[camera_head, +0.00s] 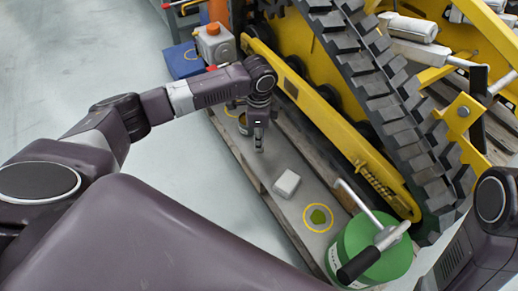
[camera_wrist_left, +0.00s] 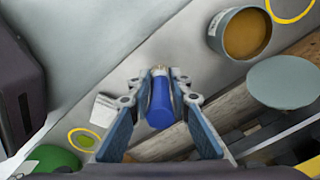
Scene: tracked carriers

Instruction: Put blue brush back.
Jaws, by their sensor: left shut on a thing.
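The blue brush (camera_wrist_left: 160,106) is between the fingers of my left gripper in the left wrist view. Its blue handle points toward the camera, with a paler end beyond. My left gripper (camera_wrist_left: 158,88) is shut on it. In the head view the left gripper (camera_head: 258,143) points down over the grey bench strip beside the tracked machine. The brush cannot be made out there. An open can with tan contents (camera_wrist_left: 245,34) stands near the gripper, partly hidden by it in the head view. My right gripper is out of view.
A white block (camera_head: 286,183), a yellow ring with a green patch (camera_head: 319,216) and a green drum with a crank (camera_head: 372,257) lie toward the front. The yellow tracked machine (camera_head: 340,139) borders the right.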

